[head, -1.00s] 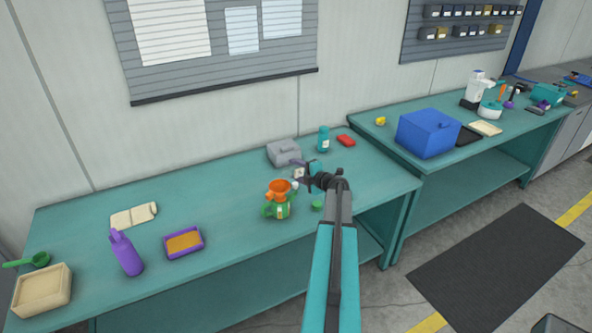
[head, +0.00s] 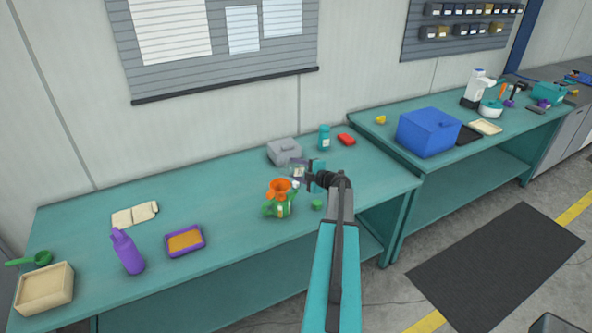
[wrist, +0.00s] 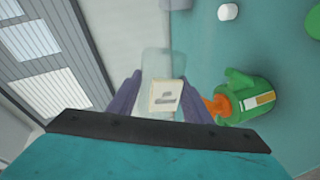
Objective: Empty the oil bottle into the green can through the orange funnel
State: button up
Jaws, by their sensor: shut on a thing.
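My gripper (head: 306,174) is shut on the oil bottle (head: 297,170), a see-through bottle with a pale label. The wrist view shows the bottle (wrist: 164,90) between my two purple fingers, and no dark oil shows in it. In the head view the bottle looks close to upright, just behind and right of the orange funnel (head: 279,186). The funnel sits in the top of the green can (head: 279,208), which stands on the bench. The can (wrist: 247,95) and funnel (wrist: 216,107) also show at the right of the wrist view. Whether the bottle touches the funnel is unclear.
A green cap (head: 317,204) and a small white cap (wrist: 228,12) lie near the can. A grey box (head: 284,152), a teal bottle (head: 324,138) and a red item (head: 346,140) stand behind. The bench left of the can is clear up to a purple tray (head: 185,241).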

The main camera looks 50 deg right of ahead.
aim_at(292, 169)
dwell(0.3)
jog(key=shift+w+a+r+m+y, duration=0.1)
jog(key=shift+a+r+m+y, duration=0.1)
jog(key=shift+m, duration=0.3)
jog(key=shift+a+r+m+y, duration=0.1)
jog(key=shift+m+y, duration=0.1)
jog(key=shift+m, duration=0.3)
jog(key=shift+r, duration=0.1)
jog(key=shift+w+a+r+m+t+y, duration=0.1)
jog(key=shift+a+r+m+t+y, duration=0.35)
jog(key=shift+r+m, duration=0.4)
jog(key=shift+a+f+m, duration=0.1)
jog(key=shift+m, duration=0.15)
jog(key=shift+w+a+m+y, duration=0.15)
jog(key=shift+a+m+y, duration=0.1)
jog(key=shift+a+m, duration=0.45)
jog(key=shift+d, duration=0.1)
jog(key=shift+w+a+m+t+y, duration=0.15)
jog(key=shift+a+m+t+y, duration=0.3)
jog(key=shift+m, duration=0.65)
